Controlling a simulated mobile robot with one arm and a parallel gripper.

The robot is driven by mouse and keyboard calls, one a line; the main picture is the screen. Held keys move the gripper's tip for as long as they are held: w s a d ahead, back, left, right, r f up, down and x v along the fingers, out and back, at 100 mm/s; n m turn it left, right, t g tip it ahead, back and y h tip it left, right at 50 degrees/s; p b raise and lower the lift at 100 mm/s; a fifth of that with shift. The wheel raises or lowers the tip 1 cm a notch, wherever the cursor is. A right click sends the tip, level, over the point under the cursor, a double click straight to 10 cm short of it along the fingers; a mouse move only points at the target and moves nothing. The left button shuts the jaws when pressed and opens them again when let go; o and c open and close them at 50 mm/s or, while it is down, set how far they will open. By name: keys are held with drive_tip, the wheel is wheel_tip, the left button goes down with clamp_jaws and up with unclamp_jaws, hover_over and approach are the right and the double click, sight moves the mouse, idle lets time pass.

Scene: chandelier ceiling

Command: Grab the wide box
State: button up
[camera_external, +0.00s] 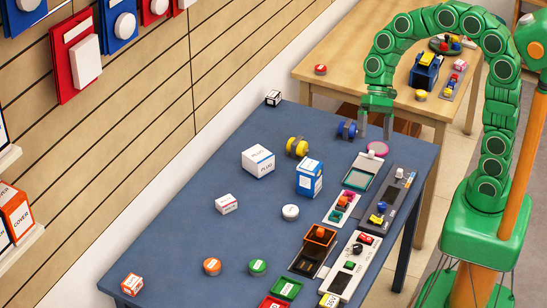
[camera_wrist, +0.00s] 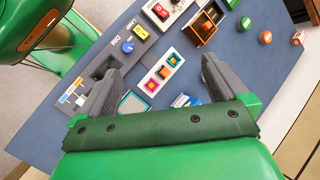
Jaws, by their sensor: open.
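The widest box on the blue table is a white box (camera_external: 258,161) with printed lettering, standing left of the table's middle. A blue and white upright box (camera_external: 309,178) stands to its right, with a small gap between them. My gripper (camera_external: 376,125) is above the far right part of the table, to the right of and apart from both boxes, its fingers pointing down. The white box cannot be made out there; part of a blue and white box (camera_wrist: 184,100) shows between the fingers.
The blue table (camera_external: 180,232) also holds a small white box (camera_external: 226,203), a yellow spool (camera_external: 297,146), a blue spool (camera_external: 347,129) and a white puck (camera_external: 290,212). Panels with switches (camera_external: 354,266) line its right side. Bare table lies around the white box's left.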

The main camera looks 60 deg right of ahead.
drive_tip(key=w+a+f+m+y, duration=0.1)
drive_tip(key=w+m+y, duration=0.1)
drive_tip(key=w, duration=0.4)
drive_tip(key=w+a+f+m+y, duration=0.1)
drive_tip(key=w+f+m, duration=0.1)
drive_tip(key=w, duration=0.4)
drive_tip(key=m+t+y, duration=0.3)
drive_tip(key=m+t, duration=0.4)
drive_tip(key=m, duration=0.5)
approach(259, 153)
drive_tip(key=shift+x, duration=6.2)
drive_tip(key=c, duration=0.7)
drive_tip(key=shift+c, duration=0.2)
